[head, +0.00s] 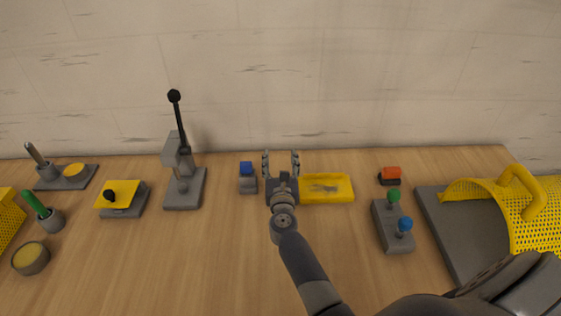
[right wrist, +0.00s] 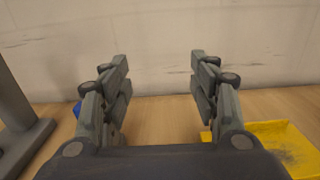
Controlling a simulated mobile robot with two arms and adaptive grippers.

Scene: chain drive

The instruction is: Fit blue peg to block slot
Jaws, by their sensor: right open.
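A blue-topped peg (head: 405,223) stands at the front end of a grey block (head: 396,240), with a green-topped peg (head: 393,194) behind it. A separate small grey block (head: 247,185) with a blue piece (head: 246,168) on top stands left of my right gripper; whether that piece sits in a slot cannot be told. My right gripper (head: 281,157) is open and empty, its fingers pointing toward the wall, between this block and the yellow tray. In the right wrist view, a bit of blue (right wrist: 77,109) shows behind the left finger. My left gripper is not in view.
A yellow tray (head: 340,197) lies right of my right gripper. An orange-topped piece (head: 390,174) sits behind the grey block. A lever press (head: 185,200) stands left, a yellow mesh guard (head: 500,208) right. Bare table lies in front, beyond my arm.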

